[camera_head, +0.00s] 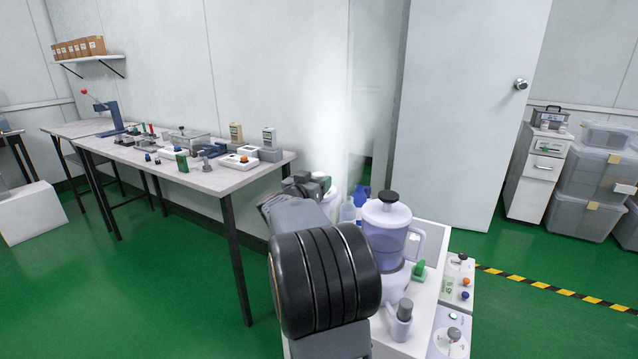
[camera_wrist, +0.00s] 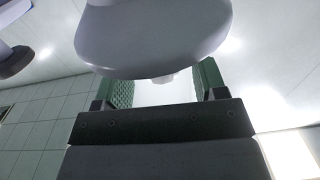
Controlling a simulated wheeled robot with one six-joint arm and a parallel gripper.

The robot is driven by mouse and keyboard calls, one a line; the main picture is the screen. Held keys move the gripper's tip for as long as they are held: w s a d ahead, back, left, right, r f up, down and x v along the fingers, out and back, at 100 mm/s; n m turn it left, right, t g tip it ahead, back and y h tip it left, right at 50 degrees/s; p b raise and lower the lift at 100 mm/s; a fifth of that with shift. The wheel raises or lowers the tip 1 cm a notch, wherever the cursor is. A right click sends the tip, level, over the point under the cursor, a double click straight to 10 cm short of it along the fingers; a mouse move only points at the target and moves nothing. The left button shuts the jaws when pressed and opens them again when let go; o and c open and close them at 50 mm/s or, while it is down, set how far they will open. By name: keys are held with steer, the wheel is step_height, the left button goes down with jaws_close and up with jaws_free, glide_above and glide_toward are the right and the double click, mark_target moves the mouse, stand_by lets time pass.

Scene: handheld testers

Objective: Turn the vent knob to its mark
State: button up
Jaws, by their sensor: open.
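A clear-walled jug-like vessel (camera_head: 388,240) with a pale lid, a side handle and a black top knob (camera_head: 388,197) stands on the white bench at centre right. Which knob is the vent knob, and its mark, I cannot tell. My gripper (camera_wrist: 165,82) is open in the wrist view, its two green-padded fingers apart. A smooth pale rounded body (camera_wrist: 155,40) fills the upper middle, overlapping the gap between the fingers; contact cannot be told. A dark knob-like part (camera_wrist: 14,62) shows at the left edge. In the head view my arm mostly hides the gripper.
A small grey-capped device (camera_head: 401,318) and a green part (camera_head: 419,271) stand by the vessel. Panels with knobs (camera_head: 458,280) lie at the bench's right. A long table (camera_head: 225,180) with several testers is at left.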

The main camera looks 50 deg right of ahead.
steer(key=shift+x, duration=1.2)
steer(key=shift+c, duration=0.5)
steer(key=c, duration=0.8)
steer(key=shift+r, duration=0.1)
steer(key=shift+r+p, duration=0.1)
steer(key=shift+p, duration=0.25)
